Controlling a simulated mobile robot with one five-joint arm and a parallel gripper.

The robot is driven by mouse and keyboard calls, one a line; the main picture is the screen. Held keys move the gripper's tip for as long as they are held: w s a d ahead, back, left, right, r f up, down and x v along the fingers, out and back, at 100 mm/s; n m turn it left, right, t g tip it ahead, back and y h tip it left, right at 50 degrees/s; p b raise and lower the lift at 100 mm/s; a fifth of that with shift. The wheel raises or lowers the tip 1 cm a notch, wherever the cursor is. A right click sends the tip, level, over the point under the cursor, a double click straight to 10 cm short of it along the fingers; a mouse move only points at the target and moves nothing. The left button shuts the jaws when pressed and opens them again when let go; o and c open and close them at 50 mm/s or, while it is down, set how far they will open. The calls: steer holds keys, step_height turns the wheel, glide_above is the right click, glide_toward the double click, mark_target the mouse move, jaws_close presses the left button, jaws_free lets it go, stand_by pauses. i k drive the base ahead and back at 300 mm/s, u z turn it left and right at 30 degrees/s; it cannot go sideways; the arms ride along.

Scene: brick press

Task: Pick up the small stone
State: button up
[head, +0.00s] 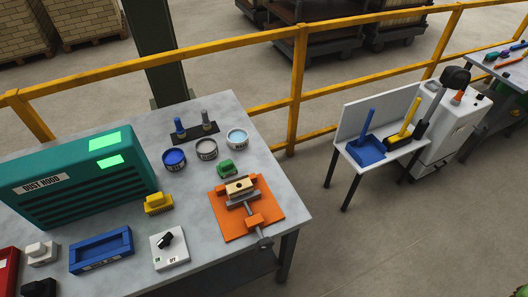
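I cannot make out a small stone for certain. A small pale grey block (39,252) sits at the near left of the grey workbench (200,225), but I cannot tell whether it is stone. A tan block (239,187) with a dark hole in its top sits in the vise (254,221) on an orange board (222,222). A small green object (227,168) lies behind the vise. My gripper is not in view.
The teal dust hood (70,180) fills the bench's left. Blue, grey and light-blue tins (206,149), a yellow brush (158,203), a blue tray (101,250) and a switch box (169,248) stand around. A yellow railing (297,80) runs behind.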

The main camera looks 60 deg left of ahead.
mark_target(226, 168)
steer(key=i, duration=0.9)
steer(key=u, duration=0.85)
steer(key=k, duration=0.15)
steer(key=u, duration=3.6)
steer(key=i, duration=1.45)
steer(key=u, duration=0.15)
